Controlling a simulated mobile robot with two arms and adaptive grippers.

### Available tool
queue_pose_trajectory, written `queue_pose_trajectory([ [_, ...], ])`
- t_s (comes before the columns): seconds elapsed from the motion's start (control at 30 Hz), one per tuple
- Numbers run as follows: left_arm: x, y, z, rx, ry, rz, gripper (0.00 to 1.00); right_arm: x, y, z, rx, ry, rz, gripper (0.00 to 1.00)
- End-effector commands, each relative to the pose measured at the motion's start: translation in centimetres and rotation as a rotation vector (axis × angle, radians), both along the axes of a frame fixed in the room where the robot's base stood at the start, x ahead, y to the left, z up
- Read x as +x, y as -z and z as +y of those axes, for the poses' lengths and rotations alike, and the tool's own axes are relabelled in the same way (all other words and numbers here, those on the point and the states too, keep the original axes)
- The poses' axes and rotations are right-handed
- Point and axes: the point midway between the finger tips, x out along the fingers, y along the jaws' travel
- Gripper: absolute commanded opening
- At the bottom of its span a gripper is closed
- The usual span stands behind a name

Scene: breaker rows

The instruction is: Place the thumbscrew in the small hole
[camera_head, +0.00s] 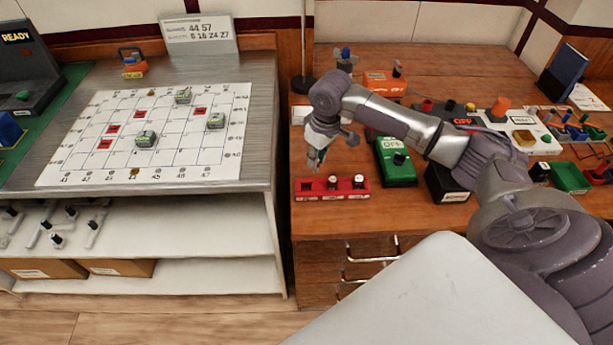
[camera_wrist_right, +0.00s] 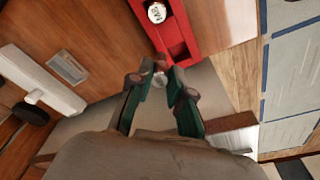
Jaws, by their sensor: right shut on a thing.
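My right gripper (camera_head: 317,158) comes in from the right and points down just above the left part of a red block (camera_head: 345,194) on the wooden bench. In the right wrist view the fingertips of the right gripper (camera_wrist_right: 159,80) are shut on a small metallic piece, likely the thumbscrew (camera_wrist_right: 159,78); it is mostly hidden between the fingers. The red block also shows there (camera_wrist_right: 182,42), with a white labelled cap (camera_wrist_right: 156,12) in it. In the head view two white-topped pieces stand in the block's middle and right. My left gripper is out of view.
A green box marked OFF (camera_head: 391,172) and a black box (camera_head: 447,184) stand right of the red block. An orange-red device (camera_head: 386,82) lies behind my arm. A grey table with a white grid board (camera_head: 70,160) stands at left, across a gap.

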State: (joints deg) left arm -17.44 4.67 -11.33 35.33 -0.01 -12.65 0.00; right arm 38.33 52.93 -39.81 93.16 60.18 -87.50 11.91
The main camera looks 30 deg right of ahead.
Motion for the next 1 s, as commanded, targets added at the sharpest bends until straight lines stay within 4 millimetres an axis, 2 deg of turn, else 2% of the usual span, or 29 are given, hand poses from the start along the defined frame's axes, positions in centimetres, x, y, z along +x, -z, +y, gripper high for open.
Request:
queue_pose_trajectory([
  [0.1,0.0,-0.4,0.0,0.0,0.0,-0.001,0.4,-0.1,1.1,2.1,0.001,-0.002,0.001,0.0],
  [0.23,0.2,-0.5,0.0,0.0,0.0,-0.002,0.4,-0.2,1.8,3.0,-0.001,0.0,0.0,0.0],
  [0.57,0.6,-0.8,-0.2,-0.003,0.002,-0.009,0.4,-0.2,5.7,3.1,-0.001,0.002,0.001,0.0],
  [0.93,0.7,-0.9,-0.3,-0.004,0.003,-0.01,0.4,-0.2,6.1,3.1,-0.001,0.001,0.0,0.0],
  [0.97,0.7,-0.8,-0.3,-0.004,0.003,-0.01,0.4,-0.2,6.1,3.1,-0.002,0.0,0.0,0.22],
  [1.0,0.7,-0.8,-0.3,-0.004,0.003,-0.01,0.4,-0.2,6.1,3.1,-0.002,0.0,0.0,0.29],
])
